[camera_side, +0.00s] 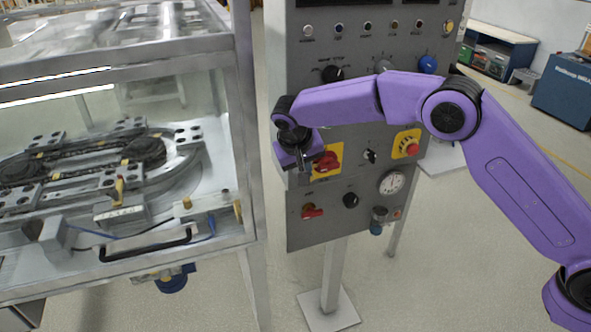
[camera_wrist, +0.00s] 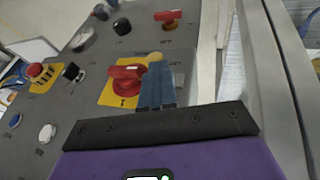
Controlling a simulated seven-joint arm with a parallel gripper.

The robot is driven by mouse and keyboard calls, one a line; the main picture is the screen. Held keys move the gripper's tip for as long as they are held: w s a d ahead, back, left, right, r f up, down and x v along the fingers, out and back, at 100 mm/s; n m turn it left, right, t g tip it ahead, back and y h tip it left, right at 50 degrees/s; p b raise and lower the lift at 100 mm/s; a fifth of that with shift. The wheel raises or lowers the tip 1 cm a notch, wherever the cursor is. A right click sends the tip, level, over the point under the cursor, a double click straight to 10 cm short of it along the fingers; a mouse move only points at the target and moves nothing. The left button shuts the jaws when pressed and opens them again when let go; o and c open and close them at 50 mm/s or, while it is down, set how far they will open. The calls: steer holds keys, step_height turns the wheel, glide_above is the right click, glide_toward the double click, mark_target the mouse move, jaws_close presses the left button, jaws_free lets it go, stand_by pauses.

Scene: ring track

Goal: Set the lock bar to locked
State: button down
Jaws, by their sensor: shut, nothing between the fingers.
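I cannot tell which part is the lock bar; no readable label marks it. A red rotary handle on a yellow plate (camera_side: 328,160) is on the grey control panel; it also shows in the wrist view (camera_wrist: 124,76). A second red handle (camera_side: 312,211) is lower on the panel and shows at the top of the wrist view (camera_wrist: 168,16). My gripper (camera_side: 306,168) is in front of the panel, just left of the yellow plate. In the wrist view its blue-grey fingers (camera_wrist: 157,82) are together and empty, beside the red handle. Contact cannot be told.
The panel also bears a red emergency stop (camera_side: 411,149), a round gauge (camera_side: 391,182), a black knob (camera_side: 351,200) and a blue knob (camera_side: 428,64). A glass-walled cabinet (camera_side: 246,150) with a ring track (camera_side: 80,165) inside stands at left. A narrow gap separates it from the panel.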

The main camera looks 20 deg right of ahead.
steer(key=w+a+v, duration=0.1)
steer(key=a+v, duration=0.1)
steer(key=v, duration=1.1)
steer(key=shift+a, duration=0.1)
steer(key=s+d+f+n+g+y, duration=0.1)
steer(key=s+d+n, duration=0.3)
steer(key=s+d, duration=0.6)
steer(key=s+d+f+n+g+y, duration=0.1)
steer(key=s+d+f+n, duration=0.2)
steer(key=s+d, duration=0.7)
steer(key=s+d+f+n+g+y, duration=0.1)
steer(key=s+d+n, duration=0.5)
steer(key=s, duration=1.3)
steer(key=d+f+y, duration=0.1)
steer(key=d, duration=0.3)
steer(key=shift+s+d+g, duration=0.2)
steer(key=shift+s+g, duration=0.1)
